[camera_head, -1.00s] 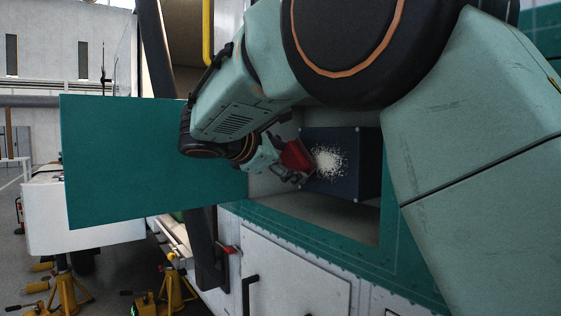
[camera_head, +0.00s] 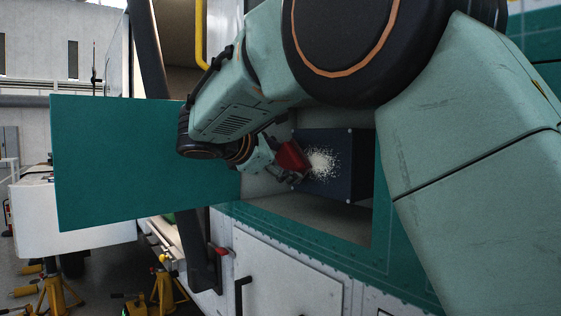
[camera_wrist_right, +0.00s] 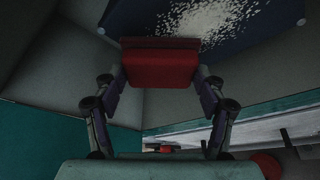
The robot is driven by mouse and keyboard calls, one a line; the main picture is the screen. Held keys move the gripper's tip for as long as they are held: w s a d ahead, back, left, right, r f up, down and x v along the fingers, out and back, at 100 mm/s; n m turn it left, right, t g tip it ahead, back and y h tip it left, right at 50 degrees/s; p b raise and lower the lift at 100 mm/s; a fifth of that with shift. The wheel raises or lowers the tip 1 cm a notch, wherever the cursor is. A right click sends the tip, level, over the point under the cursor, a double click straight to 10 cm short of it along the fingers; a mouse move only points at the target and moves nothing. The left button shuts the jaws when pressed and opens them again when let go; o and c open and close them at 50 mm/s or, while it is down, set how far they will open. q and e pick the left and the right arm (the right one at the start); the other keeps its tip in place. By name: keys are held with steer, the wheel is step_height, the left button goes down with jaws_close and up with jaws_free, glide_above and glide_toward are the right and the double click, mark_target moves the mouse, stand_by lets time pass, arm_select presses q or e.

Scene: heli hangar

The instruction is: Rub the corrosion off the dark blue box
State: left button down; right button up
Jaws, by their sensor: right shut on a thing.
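The dark blue box (camera_head: 348,165) sits inside an open compartment of the green and white vehicle. A speckled whitish patch of corrosion (camera_head: 322,161) lies on its front face and also shows at the top of the right wrist view (camera_wrist_right: 212,20). My right gripper (camera_head: 294,166) is shut on a red block (camera_wrist_right: 160,68), which also shows in the head view (camera_head: 292,156). The block's far edge is at the box face, beside the left edge of the patch; whether it touches is hard to tell. My left gripper is not in view.
A green door panel (camera_head: 140,160) stands open left of the compartment. The compartment floor (camera_head: 330,215) below the box is bare. A yellow rail (camera_head: 199,35) runs above. Yellow stands (camera_head: 165,290) are on the floor at lower left.

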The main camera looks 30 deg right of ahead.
steer(key=shift+d, duration=0.3)
steer(key=shift+w, duration=0.15)
steer(key=shift+d, duration=0.1)
